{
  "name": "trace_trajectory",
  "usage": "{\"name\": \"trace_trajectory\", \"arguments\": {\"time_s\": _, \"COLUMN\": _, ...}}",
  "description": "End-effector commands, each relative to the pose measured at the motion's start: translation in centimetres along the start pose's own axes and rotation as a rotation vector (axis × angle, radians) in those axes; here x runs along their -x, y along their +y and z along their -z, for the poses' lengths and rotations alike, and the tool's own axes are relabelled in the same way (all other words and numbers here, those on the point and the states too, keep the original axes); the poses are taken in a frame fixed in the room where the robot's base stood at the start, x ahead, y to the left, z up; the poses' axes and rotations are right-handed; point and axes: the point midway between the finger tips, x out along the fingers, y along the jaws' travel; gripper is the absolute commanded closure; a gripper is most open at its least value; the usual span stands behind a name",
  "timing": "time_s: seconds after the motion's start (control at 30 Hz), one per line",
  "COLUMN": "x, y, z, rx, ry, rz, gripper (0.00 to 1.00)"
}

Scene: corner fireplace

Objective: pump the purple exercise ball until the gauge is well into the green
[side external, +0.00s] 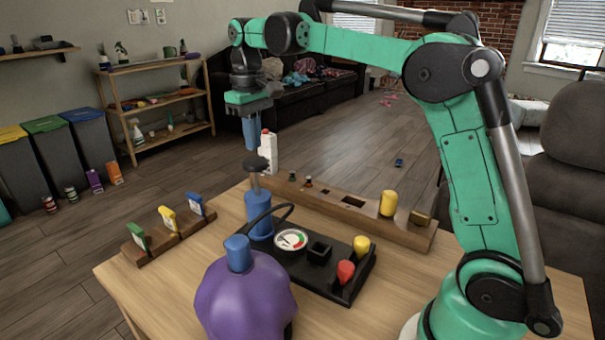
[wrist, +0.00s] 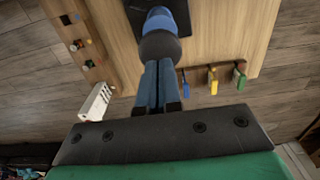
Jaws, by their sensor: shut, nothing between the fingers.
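The purple ball (side external: 245,300) sits at the front of the table, lobed in outline, with a blue cap (side external: 238,254) on top. Behind it stands the blue pump (side external: 260,210), its rod raised and topped by a dark round knob (side external: 256,165). The knob also shows in the wrist view (wrist: 160,47). A black hose curves beside the pump. The round gauge (side external: 290,240) has a white face with red and green marks; its needle is too small to read. My gripper (side external: 251,148) is shut and empty, its blue fingers pointing down just above the knob; contact is unclear.
The black tray (side external: 330,287) holds a square socket, a red bulb (side external: 345,271) and a yellow piece (side external: 361,245). Coloured tags (side external: 167,217) stand left.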

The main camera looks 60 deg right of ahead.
Motion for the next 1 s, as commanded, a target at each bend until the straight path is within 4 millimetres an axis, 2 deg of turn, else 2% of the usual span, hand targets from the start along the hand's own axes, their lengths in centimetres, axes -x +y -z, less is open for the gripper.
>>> {"name": "trace_trajectory", "arguments": {"time_s": 0.27, "x": -0.4, "y": 0.0, "z": 0.0, "rx": 0.000, "ry": 0.000, "rz": 0.000, "gripper": 1.00}}
{"name": "trace_trajectory", "arguments": {"time_s": 1.0, "x": -4.9, "y": 0.0, "z": 0.0, "rx": 0.000, "ry": 0.000, "rz": 0.000, "gripper": 1.00}}
